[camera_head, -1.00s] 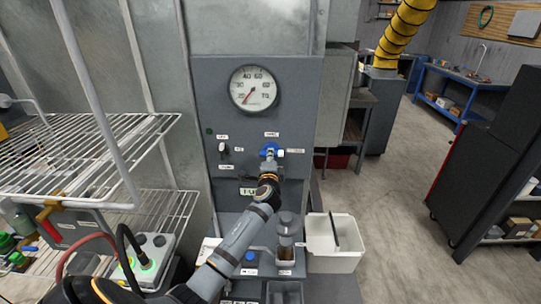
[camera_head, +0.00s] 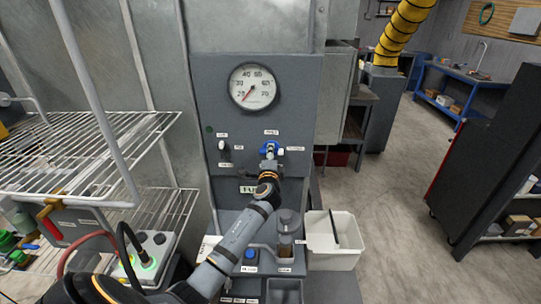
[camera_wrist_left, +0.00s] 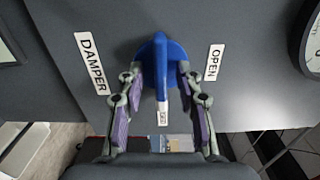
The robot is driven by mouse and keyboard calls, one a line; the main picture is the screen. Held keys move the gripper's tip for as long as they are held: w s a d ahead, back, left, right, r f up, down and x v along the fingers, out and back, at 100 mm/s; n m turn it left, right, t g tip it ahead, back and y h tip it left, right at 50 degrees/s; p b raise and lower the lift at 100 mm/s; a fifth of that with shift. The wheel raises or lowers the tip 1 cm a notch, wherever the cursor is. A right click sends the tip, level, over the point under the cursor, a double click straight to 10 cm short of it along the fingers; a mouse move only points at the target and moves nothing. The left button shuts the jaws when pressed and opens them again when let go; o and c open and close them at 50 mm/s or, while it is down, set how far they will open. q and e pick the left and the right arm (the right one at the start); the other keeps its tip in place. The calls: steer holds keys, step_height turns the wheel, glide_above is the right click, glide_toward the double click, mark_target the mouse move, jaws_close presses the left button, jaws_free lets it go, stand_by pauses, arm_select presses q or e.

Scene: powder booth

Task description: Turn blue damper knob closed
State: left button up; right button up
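The blue damper knob (camera_head: 266,148) is on the grey panel below the round gauge. In the left wrist view, the knob (camera_wrist_left: 160,58) has a raised bar whose pale tip points down the picture at a small label (camera_wrist_left: 162,118), too small to read. The "OPEN" label (camera_wrist_left: 214,62) is right of it and the "DAMPER" label (camera_wrist_left: 92,63) left. My left gripper (camera_head: 269,164) is in front of the knob. Its fingers (camera_wrist_left: 160,80) are spread on both sides of the bar with gaps, apparently not touching it. My right gripper is not in view.
Below are a clear jar (camera_head: 285,222) and a white bin (camera_head: 333,255). A wire rack (camera_head: 85,150) stands left.

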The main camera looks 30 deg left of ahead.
arm_select(q)
steer(key=v, duration=1.2)
steer(key=shift+s+a, duration=0.1)
